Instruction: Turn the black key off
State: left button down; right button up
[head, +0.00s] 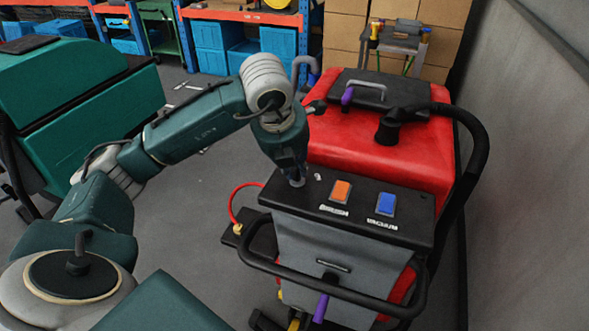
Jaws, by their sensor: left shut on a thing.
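The scrubber has a red tank (380,145) and a black control panel (405,208) with an orange switch (341,190) and a blue switch (386,203). My left gripper (296,181) points down at the left end of this panel, left of the orange switch. It is shut on the black key, which the fingers hide almost wholly. I cannot tell which way the key is turned. A small white mark shows on the panel just right of the fingers. My right gripper is not in view.
A black push bar (335,290) runs across the scrubber's front, with a purple-handled lever (321,307) below the panel. A black hose (470,190) curves down the right side near a grey wall (525,130). Shelves with blue bins (277,42) and cardboard boxes stand behind.

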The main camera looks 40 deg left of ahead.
pick_arm(q)
jog(key=shift+r+n, duration=0.15)
jog(key=shift+n, duration=0.35)
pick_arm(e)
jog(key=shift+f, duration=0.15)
pick_arm(q)
jog(key=c, duration=1.6)
grip_release()
jog(key=shift+c, duration=0.2)
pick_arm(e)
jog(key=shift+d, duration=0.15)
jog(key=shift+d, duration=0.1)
pick_arm(q)
jog(key=v, duration=1.2)
jog(key=shift+d, duration=0.2)
